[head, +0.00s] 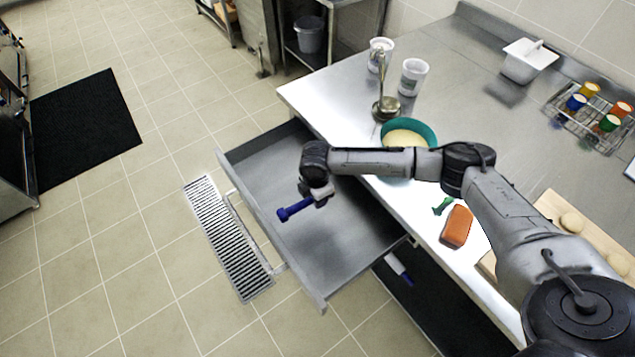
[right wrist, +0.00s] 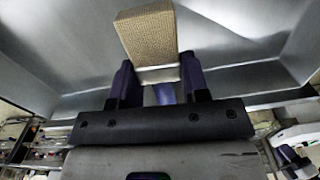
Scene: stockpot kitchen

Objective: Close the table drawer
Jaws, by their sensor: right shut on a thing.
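The table drawer (head: 335,235) is pulled far out from the steel table (head: 465,95), and its grey interior looks bare. Its bar handle (head: 247,222) is on the outer front panel. My right gripper (head: 286,212) is over the drawer, inside the front panel, with blue fingers. In the right wrist view it is shut on a beige textured block (right wrist: 148,32), with the grey drawer walls behind. The block cannot be made out in the head view.
A teal bowl (head: 425,129), two white cups (head: 413,77), an orange block (head: 457,226) and a cutting board (head: 555,210) are on the table. A floor grate (head: 228,238) lies beside the drawer front. Tiled floor at left is clear, with a black mat (head: 85,128).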

